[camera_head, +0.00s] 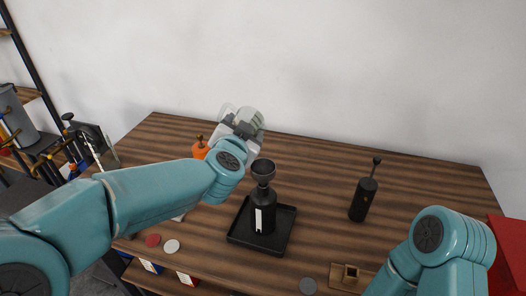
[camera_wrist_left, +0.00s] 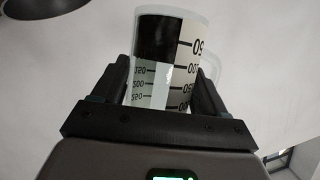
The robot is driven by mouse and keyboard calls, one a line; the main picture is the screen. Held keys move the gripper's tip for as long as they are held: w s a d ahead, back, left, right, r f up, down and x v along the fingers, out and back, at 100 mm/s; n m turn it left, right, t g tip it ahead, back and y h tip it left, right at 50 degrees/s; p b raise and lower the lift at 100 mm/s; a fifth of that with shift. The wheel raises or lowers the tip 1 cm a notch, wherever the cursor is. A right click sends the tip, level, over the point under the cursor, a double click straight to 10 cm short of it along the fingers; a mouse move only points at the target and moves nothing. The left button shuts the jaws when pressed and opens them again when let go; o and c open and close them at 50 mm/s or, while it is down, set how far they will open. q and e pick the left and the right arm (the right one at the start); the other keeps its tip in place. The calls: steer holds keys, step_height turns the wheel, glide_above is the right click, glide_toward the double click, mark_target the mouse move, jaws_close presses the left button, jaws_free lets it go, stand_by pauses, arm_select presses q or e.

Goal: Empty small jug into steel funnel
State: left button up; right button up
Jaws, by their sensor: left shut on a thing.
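The small jug (camera_head: 250,117), clear with a printed scale, is held raised above the back of the table in the head view. My left gripper (camera_head: 238,127) is shut on it; the left wrist view shows the jug (camera_wrist_left: 165,75) between both fingers. I cannot tell how much it contains. The steel funnel (camera_head: 264,168), dark grey, sits upright in the neck of a black bottle (camera_head: 263,212), which stands on a black tray (camera_head: 283,236). The jug is behind the funnel and a little left, apart from it. My right gripper is out of view.
A black bottle with a thin spout (camera_head: 363,199) stands to the right. An orange object (camera_head: 200,150) is partly hidden behind my left arm. The table's back right is clear.

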arm_select(q)
steer(key=shift+a+f+m, duration=0.1)
steer(key=shift+f+m, duration=0.2)
steer(key=shift+w, duration=0.1)
stand_by(0.9)
steer(key=shift+f+m+t+b, duration=0.15)
steer(key=shift+m+t+b, duration=0.15)
stand_by(0.7)
steer(key=shift+f+m, duration=0.15)
steer(key=shift+m, duration=0.15)
stand_by(0.7)
